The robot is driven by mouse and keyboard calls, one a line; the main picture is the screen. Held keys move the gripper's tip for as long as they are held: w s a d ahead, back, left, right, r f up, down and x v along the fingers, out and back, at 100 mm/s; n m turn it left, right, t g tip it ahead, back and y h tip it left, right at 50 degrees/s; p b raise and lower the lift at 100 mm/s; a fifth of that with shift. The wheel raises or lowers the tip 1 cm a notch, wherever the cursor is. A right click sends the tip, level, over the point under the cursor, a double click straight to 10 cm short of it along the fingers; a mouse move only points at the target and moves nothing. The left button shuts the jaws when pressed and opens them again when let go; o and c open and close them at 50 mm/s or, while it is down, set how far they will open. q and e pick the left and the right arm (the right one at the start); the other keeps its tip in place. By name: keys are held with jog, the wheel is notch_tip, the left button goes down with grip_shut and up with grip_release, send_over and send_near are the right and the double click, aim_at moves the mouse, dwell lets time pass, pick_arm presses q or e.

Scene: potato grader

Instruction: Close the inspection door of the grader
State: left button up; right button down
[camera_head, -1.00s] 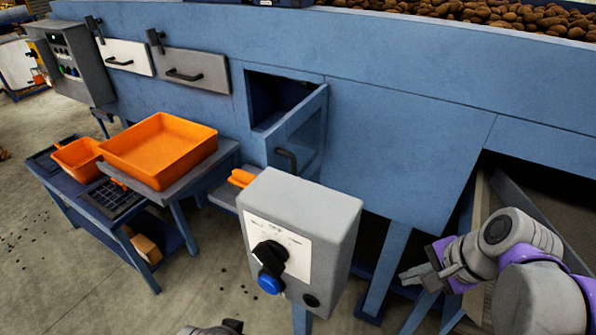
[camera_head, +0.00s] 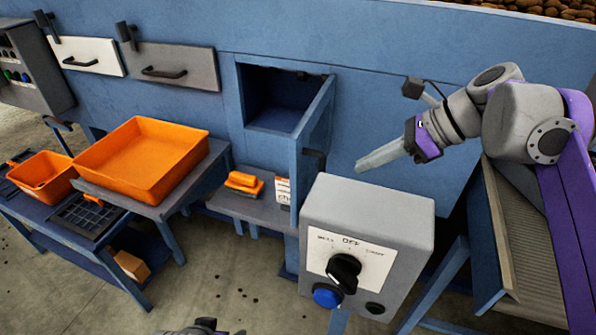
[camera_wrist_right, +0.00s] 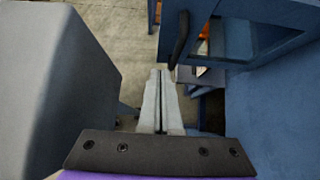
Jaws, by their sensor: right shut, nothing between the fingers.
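The inspection door (camera_head: 319,125) is a blue panel that stands open, swung out from the right side of a dark square opening (camera_head: 283,97) in the grader's blue front. Its dark handle (camera_head: 315,154) is on the face turned to the right. My right gripper (camera_head: 360,166) is shut and empty, to the right of the door and apart from it, its fingers pointing left toward the handle. In the right wrist view the shut fingers (camera_wrist_right: 158,76) lie below the door's handle (camera_wrist_right: 179,42). Of my left arm only a small part shows at the bottom edge.
A grey control box (camera_head: 368,225) with a black knob and blue button stands just below my right gripper; it also fills the wrist view's left (camera_wrist_right: 50,85). A shelf (camera_head: 262,210) with an orange item lies under the opening. An orange tray (camera_head: 150,190) stands left.

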send_near(297, 184)
jog(key=x, duration=0.5)
jog(key=shift+f, duration=0.35)
jog(key=shift+a, duration=0.3)
jog(key=shift+a, duration=0.1)
